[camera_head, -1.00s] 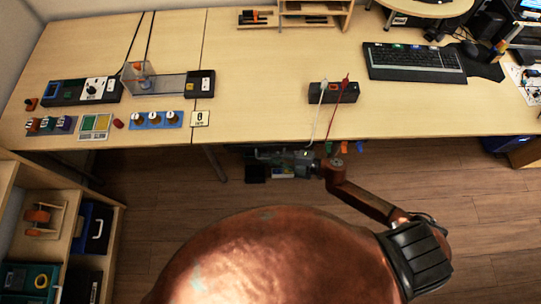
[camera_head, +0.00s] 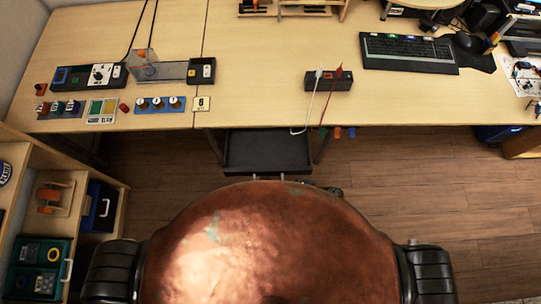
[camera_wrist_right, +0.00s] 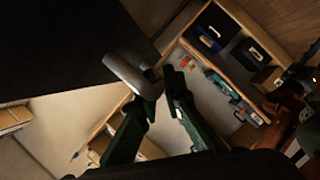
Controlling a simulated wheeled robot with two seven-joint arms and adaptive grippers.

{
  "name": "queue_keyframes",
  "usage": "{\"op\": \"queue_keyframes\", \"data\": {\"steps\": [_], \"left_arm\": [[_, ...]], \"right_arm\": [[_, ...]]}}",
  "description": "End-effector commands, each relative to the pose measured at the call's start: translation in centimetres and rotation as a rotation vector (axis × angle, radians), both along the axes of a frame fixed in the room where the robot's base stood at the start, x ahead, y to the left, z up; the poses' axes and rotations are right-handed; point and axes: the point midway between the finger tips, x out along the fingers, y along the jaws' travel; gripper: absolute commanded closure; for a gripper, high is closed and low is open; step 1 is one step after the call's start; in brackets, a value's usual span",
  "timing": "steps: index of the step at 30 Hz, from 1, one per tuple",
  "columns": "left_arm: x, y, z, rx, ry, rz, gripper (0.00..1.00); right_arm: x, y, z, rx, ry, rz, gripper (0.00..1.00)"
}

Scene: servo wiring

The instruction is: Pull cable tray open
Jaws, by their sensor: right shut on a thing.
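The black cable tray (camera_head: 265,152) stands out from under the front edge of the table, with its open top in view. In the right wrist view the tray is a large dark shape (camera_wrist_right: 60,45) at the upper left, with a grey handle (camera_wrist_right: 133,76) at its edge. My right gripper (camera_wrist_right: 158,88) is shut on this handle. My left gripper is not in view.
The table (camera_head: 260,75) above carries a small black box (camera_head: 328,82) with white and red leads hanging over the edge, plus a keyboard (camera_head: 408,52). An open shelf (camera_head: 120,215) with cases stands at left. The wooden floor right of the tray is clear.

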Motion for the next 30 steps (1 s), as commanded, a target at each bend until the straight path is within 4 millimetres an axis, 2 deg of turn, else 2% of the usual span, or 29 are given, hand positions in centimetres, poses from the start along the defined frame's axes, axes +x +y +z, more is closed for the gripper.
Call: {"op": "queue_keyframes", "data": {"steps": [8,9,16,25,30], "left_arm": [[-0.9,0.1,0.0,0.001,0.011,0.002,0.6],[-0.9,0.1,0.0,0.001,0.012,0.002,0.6],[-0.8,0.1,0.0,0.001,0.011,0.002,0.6],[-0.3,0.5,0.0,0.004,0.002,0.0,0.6],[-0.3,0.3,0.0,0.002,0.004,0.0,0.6]], "right_arm": [[-0.1,0.0,-0.1,0.0,0.001,0.001,1.0],[-0.1,0.0,-0.1,-0.001,0.001,0.0,0.9],[-0.1,-0.1,0.0,0.0,0.001,-0.002,0.74],[-0.1,-0.2,0.0,0.0,0.001,-0.002,0.74],[-0.6,-2.1,0.3,-0.002,0.002,-0.002,0.74]]}}
